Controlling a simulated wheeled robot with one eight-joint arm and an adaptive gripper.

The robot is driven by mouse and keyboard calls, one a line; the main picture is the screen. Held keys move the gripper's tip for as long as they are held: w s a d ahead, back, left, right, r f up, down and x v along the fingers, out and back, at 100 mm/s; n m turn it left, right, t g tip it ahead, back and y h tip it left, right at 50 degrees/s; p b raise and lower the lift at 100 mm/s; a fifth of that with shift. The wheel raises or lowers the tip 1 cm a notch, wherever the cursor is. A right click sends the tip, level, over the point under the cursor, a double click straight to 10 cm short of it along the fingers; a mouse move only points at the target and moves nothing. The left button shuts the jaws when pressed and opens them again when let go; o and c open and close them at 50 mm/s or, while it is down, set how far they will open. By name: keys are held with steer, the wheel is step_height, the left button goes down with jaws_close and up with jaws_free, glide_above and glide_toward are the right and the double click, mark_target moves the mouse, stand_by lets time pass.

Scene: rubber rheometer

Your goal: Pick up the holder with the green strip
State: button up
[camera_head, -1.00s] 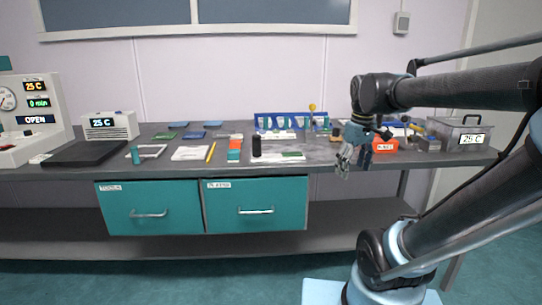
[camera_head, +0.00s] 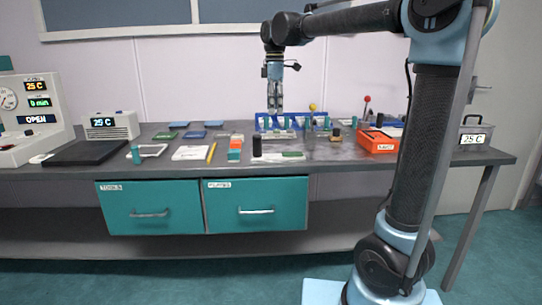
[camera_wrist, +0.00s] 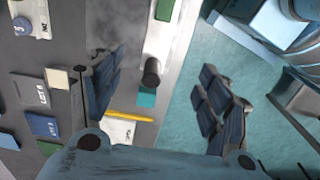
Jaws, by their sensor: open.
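A pale flat piece with a green strip (camera_head: 293,154) lies near the table's front edge, right of a black cylinder (camera_head: 256,146). In the wrist view, a white piece with a green patch (camera_wrist: 165,9) shows at the top, cut by the frame edge. I cannot tell for certain that this is the named holder. My gripper (camera_head: 275,108) points down above the table, its fingertips overlapping the blue rack (camera_head: 262,122) in the picture. In the wrist view my gripper (camera_wrist: 160,95) is open and empty, fingers wide apart, with the black cylinder (camera_wrist: 152,71) between them in the picture.
Left of the cylinder lie an orange-and-teal item (camera_head: 235,143), a yellow pencil (camera_head: 211,153) and a white card (camera_head: 190,153). An orange bin (camera_head: 377,142) and a grey container (camera_head: 473,138) stand to the right. The table's front edge is close to the green-strip piece.

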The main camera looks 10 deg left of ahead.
mark_target(274, 156)
step_height(274, 156, down, 17)
steer(key=shift+f, duration=0.15)
steer(key=c, duration=1.3)
